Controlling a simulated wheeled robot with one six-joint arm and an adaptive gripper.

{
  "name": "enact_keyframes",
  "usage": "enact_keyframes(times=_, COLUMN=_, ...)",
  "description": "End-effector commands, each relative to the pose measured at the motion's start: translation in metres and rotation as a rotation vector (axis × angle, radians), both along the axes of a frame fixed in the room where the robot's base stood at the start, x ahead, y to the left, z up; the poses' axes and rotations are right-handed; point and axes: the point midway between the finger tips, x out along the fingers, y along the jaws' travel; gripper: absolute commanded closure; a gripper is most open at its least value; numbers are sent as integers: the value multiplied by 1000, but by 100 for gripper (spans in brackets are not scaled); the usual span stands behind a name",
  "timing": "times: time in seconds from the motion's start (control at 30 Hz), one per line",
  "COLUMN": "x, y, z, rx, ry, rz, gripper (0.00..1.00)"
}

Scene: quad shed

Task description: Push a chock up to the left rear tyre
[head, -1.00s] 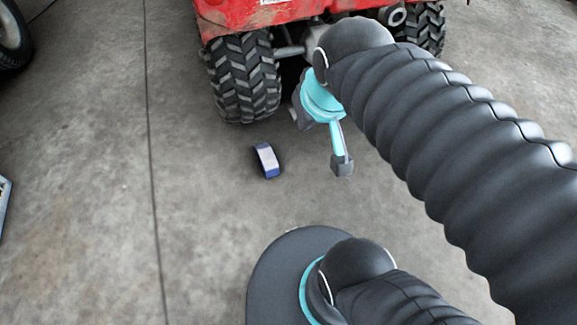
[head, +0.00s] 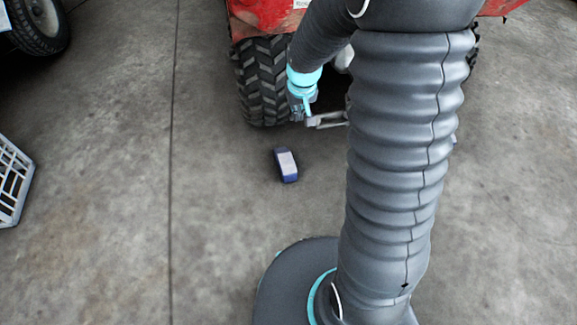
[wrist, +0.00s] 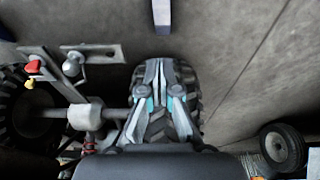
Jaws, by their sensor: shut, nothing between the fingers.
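The chock (head: 286,164), a small dark blue block with a pale grey top, lies on the concrete behind the left rear tyre (head: 260,82). A gap of bare floor separates them. In the wrist view the chock (wrist: 162,14) is cut by the top edge. My gripper (head: 306,113) is shut and empty, in front of the tyre's right side in the head view, apart from the chock. In the wrist view the gripper's fingers (wrist: 160,66) point up the picture toward the chock, with the tyre (wrist: 190,118) partly hidden behind them.
The red quad (head: 262,18) stands at the back, partly hidden by my arm. Its metal hitch bar (head: 328,120) sticks out right of my gripper; the other rear tyre (wrist: 28,115) shows in the wrist view. A grey crate (head: 12,180) and another vehicle's wheel (head: 40,22) are at left. Floor around the chock is clear.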

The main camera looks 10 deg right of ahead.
Motion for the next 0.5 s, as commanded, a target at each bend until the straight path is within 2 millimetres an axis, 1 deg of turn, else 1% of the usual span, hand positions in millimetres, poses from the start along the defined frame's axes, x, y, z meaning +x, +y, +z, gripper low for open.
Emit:
enact_keyframes(times=0.03, x=8, y=0, z=-24, rx=0, ry=22, rz=2, gripper=100)
enact_keyframes(times=0.17, x=24, y=0, z=-76, rx=-1, ry=58, rz=5, gripper=100)
enact_keyframes(times=0.2, x=28, y=0, z=-92, rx=-1, ry=68, rz=6, gripper=100)
enact_keyframes(times=0.23, x=31, y=0, z=-105, rx=-1, ry=76, rz=7, gripper=100)
enact_keyframes(times=0.37, x=39, y=-1, z=-162, rx=-1, ry=111, rz=10, gripper=100)
enact_keyframes(times=0.4, x=40, y=-1, z=-180, rx=-1, ry=122, rz=11, gripper=100)
enact_keyframes(times=0.47, x=40, y=-1, z=-208, rx=-1, ry=138, rz=12, gripper=100)
enact_keyframes(times=0.5, x=40, y=-1, z=-226, rx=-2, ry=149, rz=13, gripper=100)
